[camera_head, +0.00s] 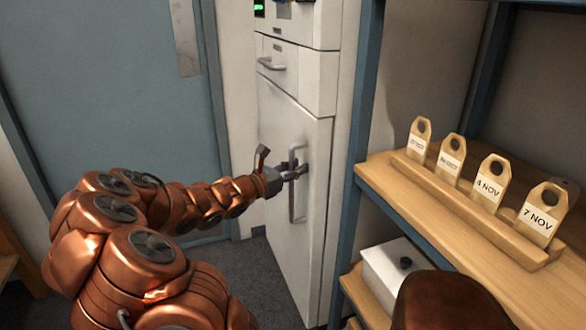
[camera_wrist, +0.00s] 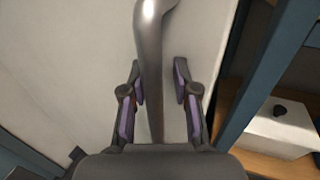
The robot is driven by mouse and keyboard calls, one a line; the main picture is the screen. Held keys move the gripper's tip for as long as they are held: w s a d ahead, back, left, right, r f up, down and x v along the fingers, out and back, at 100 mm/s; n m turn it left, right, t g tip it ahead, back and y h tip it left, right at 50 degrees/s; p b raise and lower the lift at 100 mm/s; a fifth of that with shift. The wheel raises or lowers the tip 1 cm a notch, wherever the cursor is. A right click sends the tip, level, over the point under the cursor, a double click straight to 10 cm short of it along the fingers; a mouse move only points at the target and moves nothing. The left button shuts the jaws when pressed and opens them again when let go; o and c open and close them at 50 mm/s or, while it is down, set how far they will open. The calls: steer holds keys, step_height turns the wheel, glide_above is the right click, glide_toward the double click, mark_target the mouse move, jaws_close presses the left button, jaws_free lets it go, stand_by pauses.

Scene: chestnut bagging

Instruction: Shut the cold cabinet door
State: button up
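The cold cabinet door (camera_head: 285,135) is the tall white lower door of the white cabinet in the head view. It looks close to flush with the front; I cannot tell whether it is fully shut. Its vertical grey handle (camera_head: 293,205) is on the door's right half. My gripper (camera_head: 297,171) is at the handle's middle. In the wrist view the handle bar (camera_wrist: 150,45) runs between the two fingers of my gripper (camera_wrist: 160,95). The fingers stand apart, with a visible gap on each side of the bar. The door face (camera_wrist: 65,70) lies behind.
A blue-framed shelf (camera_head: 350,190) stands close to the cabinet's right, bearing a wooden rack (camera_head: 470,208) with several dated wooden tags. A white box (camera_head: 385,280) sits on the lower shelf. A drawer (camera_head: 300,75) is above the door. A blue-grey door (camera_head: 110,90) is at left.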

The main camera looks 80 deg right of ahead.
steer(key=shift+o, duration=1.3)
steer(key=shift+w, duration=0.1)
steer(key=shift+w+a, duration=0.35)
steer(key=shift+w, duration=0.05)
steer(key=v, duration=1.1)
steer(key=shift+s, duration=0.15)
